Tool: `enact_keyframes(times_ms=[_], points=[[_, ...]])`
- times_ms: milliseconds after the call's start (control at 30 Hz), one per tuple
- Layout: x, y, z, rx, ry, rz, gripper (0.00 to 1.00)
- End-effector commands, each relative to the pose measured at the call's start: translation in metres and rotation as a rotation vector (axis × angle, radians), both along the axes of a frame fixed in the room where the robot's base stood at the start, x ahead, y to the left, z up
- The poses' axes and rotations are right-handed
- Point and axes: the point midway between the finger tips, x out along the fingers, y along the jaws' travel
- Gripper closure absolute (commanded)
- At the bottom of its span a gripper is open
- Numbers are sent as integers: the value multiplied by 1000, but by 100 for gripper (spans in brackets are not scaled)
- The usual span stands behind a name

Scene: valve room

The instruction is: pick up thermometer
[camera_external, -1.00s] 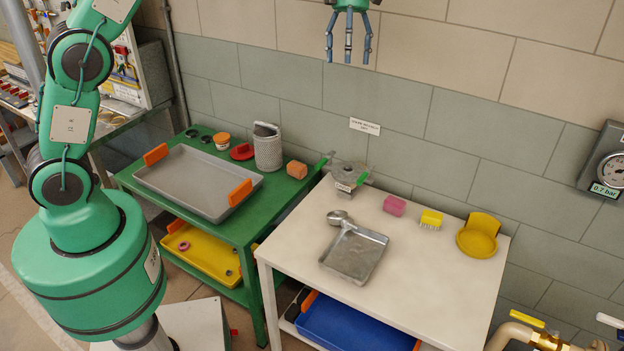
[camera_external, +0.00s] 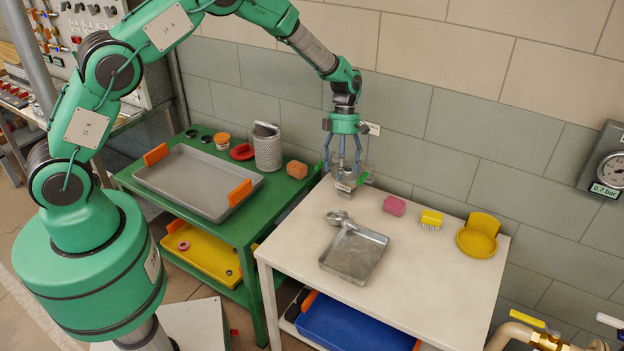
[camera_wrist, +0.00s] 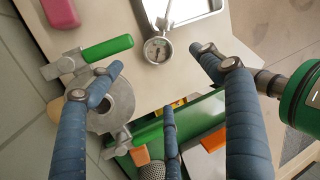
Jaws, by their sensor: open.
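The thermometer (camera_external: 338,217) has a round metal head and a stem that reaches over the shallow metal tray (camera_external: 342,262) on the white table. My gripper (camera_external: 343,178) is open and empty, pointing down over the back left of the table, behind the thermometer. In the wrist view my gripper (camera_wrist: 160,78) has its fingers spread, with the dial beyond and between the two side fingers. No finger appears to touch the thermometer.
A metal fixture with green handles (camera_wrist: 112,105) stands close by my fingers, partly hidden. A pink block (camera_external: 394,206), a yellow brush (camera_external: 431,219) and a yellow dish (camera_external: 478,240) lie to the right. A green table (camera_external: 240,232) adjoins at left. The white table's front right is clear.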

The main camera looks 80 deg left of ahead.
Motion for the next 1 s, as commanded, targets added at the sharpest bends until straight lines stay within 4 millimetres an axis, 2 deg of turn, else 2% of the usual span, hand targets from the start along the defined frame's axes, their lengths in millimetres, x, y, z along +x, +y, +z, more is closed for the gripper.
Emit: enact_keyframes(times_ms=[133, 667, 1000], points=[[0, 0, -18, 0, 0, -1, 21], [0, -2, -26, 0, 0, 0, 21], [-6, -18, -69, -1, 1, 1, 21]])
